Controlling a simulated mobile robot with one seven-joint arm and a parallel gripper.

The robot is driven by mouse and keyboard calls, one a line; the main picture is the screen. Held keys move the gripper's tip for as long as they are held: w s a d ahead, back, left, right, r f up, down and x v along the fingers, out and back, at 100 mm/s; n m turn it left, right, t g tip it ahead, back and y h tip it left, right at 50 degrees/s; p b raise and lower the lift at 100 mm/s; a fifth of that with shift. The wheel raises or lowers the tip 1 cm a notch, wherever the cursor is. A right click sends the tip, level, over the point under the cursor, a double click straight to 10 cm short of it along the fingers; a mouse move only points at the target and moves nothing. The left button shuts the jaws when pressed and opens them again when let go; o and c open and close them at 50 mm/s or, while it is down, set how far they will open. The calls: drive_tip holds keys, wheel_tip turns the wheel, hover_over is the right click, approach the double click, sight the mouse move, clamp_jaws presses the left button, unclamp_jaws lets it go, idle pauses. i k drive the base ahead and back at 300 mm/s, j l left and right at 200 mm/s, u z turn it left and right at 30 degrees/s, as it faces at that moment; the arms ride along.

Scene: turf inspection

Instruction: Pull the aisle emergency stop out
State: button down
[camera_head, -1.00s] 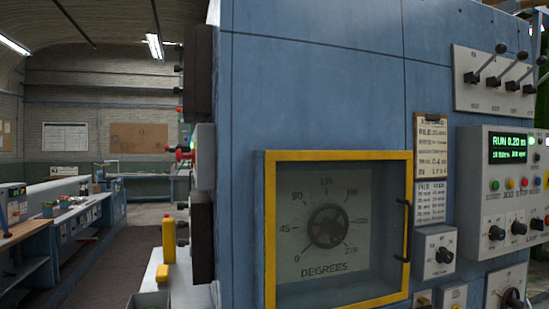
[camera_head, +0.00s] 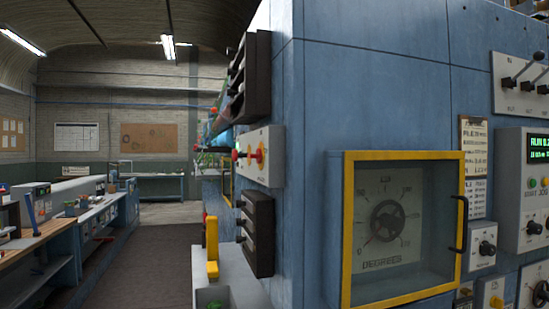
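On the aisle side of the blue cabinet (camera_head: 312,110), a pale grey control box (camera_head: 271,160) sticks out at mid height. A red knob (camera_head: 236,154) projects from it towards the aisle, and a yellow and red part (camera_head: 258,153) sits beside it. Either could be the aisle emergency stop; at this steep angle I cannot tell which, nor whether it is pressed in or out. My gripper is not in view.
Dark racks with knobs (camera_head: 258,235) project above and below the grey box. A pale ledge with a yellow upright part (camera_head: 212,245) juts into the aisle below. A yellow-framed dial window (camera_head: 400,298) faces me. The aisle floor (camera_head: 160,250) is clear; benches (camera_head: 60,255) line its left.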

sight(235, 156)
drive_tip(key=k+j+u, duration=0.2)
drive_tip(key=j, duration=0.75)
drive_tip(key=i+j+z, duration=0.15)
drive_tip(key=j, duration=0.2)
drive_tip(key=i+j+z, duration=0.1)
drive_tip(key=i+j, duration=0.15)
drive_tip(key=j, duration=0.15)
drive_tip(key=i+j+z, duration=0.15)
drive_tip(key=j, duration=0.25)
drive_tip(key=i+j+z, duration=0.15)
drive_tip(key=j, duration=0.25)
drive_tip(key=i+j+z, duration=0.1)
drive_tip(key=j, duration=0.35)
drive_tip(key=i+j+z, duration=0.15)
drive_tip(key=j, duration=0.3)
drive_tip(key=j+z, duration=0.15)
drive_tip(key=j, duration=0.3)
drive_tip(key=l+u, duration=0.25)
drive_tip(key=l, duration=0.3)
